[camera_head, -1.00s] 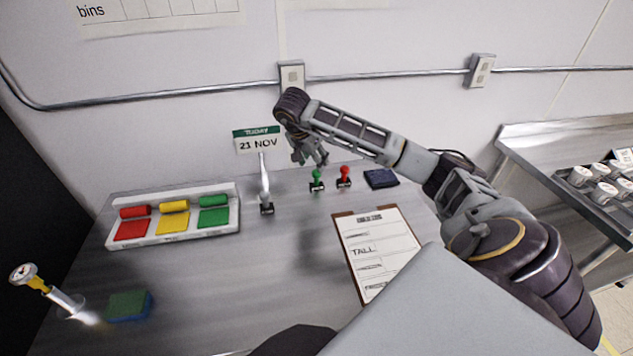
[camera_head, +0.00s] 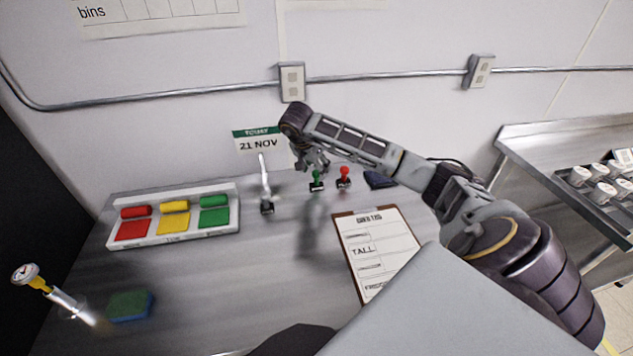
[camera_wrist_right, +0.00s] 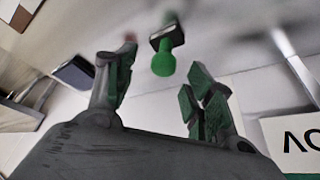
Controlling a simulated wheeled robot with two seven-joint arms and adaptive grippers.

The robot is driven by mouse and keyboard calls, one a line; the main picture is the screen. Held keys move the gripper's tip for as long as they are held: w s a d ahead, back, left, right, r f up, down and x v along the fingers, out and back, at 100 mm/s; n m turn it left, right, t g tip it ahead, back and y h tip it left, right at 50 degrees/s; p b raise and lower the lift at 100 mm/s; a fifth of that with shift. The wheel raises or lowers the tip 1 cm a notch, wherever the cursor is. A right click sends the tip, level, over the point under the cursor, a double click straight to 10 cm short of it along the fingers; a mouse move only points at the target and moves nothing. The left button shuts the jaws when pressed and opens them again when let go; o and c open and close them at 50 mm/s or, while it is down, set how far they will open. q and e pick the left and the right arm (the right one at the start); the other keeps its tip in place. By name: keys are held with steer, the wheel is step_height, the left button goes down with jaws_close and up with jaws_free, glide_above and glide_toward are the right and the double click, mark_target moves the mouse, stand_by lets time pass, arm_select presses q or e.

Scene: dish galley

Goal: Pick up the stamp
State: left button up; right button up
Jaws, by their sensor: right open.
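Two small stamps stand near the back of the metal table: one with a green handle (camera_head: 317,176) and one with a red handle (camera_head: 344,172). The task's word "stamp" does not say which. My right gripper (camera_head: 312,165) is open and empty, just above and behind the green stamp in the head view. In the right wrist view the green stamp (camera_wrist_right: 164,58) shows beyond and between the open fingers (camera_wrist_right: 158,95), apart from them. A blurred reddish spot by the left finger may be the red stamp. My left gripper is not in view.
A dark blue pad (camera_head: 380,179) lies right of the stamps. A silver upright tool (camera_head: 265,185) stands left of them, before the date sign (camera_head: 258,144). A clipboard (camera_head: 350,236) lies in front. The colour tray (camera_head: 222,236) and a sponge (camera_head: 130,306) are at left.

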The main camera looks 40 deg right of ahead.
mark_target(316, 172)
steer(key=x, duration=0.2)
steer(key=shift+w+d+f, duration=0.1)
steer(key=shift+w+f, duration=0.15)
steer(key=shift+f, duration=0.1)
steer(key=shift+d+f+p, duration=0.2)
steer(key=shift+f+p, duration=0.1)
steer(key=shift+f, duration=0.25)
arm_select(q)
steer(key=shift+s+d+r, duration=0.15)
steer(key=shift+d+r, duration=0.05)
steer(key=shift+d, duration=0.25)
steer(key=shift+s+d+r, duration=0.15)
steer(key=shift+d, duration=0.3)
arm_select(e)
steer(key=shift+d+f, duration=0.1)
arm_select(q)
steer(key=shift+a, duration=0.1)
